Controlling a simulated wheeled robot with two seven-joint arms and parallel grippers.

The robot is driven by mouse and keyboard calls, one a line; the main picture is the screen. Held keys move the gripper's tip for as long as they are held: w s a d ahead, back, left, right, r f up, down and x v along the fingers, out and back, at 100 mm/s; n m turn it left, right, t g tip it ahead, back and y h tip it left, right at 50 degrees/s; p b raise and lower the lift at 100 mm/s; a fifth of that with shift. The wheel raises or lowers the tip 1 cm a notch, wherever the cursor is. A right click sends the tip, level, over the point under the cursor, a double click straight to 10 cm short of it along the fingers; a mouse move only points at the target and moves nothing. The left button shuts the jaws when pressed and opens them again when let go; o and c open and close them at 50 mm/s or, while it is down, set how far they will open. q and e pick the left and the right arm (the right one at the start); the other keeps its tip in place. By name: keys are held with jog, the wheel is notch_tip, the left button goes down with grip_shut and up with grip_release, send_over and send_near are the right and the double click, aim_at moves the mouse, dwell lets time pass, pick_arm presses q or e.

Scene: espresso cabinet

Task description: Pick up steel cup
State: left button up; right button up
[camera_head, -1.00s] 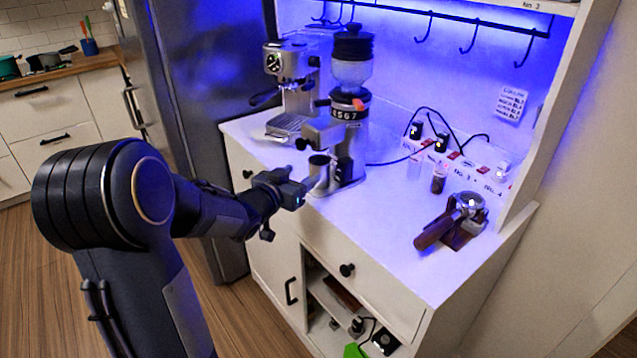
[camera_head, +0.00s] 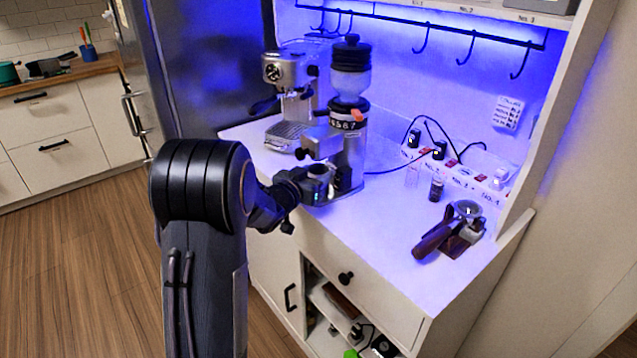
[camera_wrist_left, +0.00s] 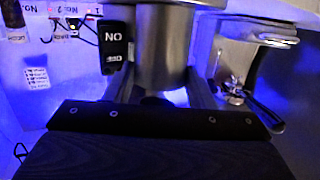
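In the left wrist view a shiny steel cylinder, which looks like the cup (camera_wrist_left: 163,50), fills the space between the two fingers (camera_wrist_left: 165,85). The fingers look spread to either side of it; firm contact does not show. The gripper hides the cup's lower part in the head view. My right gripper is not in view.
The grinder (camera_head: 349,125) stands right behind the cup. An espresso machine (camera_head: 290,90) is to its left. A portafilter (camera_head: 440,237) on a stand, small jars (camera_head: 436,190) and a power strip (camera_head: 470,177) with cables are to the right. The front middle of the counter (camera_head: 380,230) is clear.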

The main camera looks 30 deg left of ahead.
pick_arm(q)
jog(key=c, duration=0.3)
jog(key=shift+r, duration=0.15)
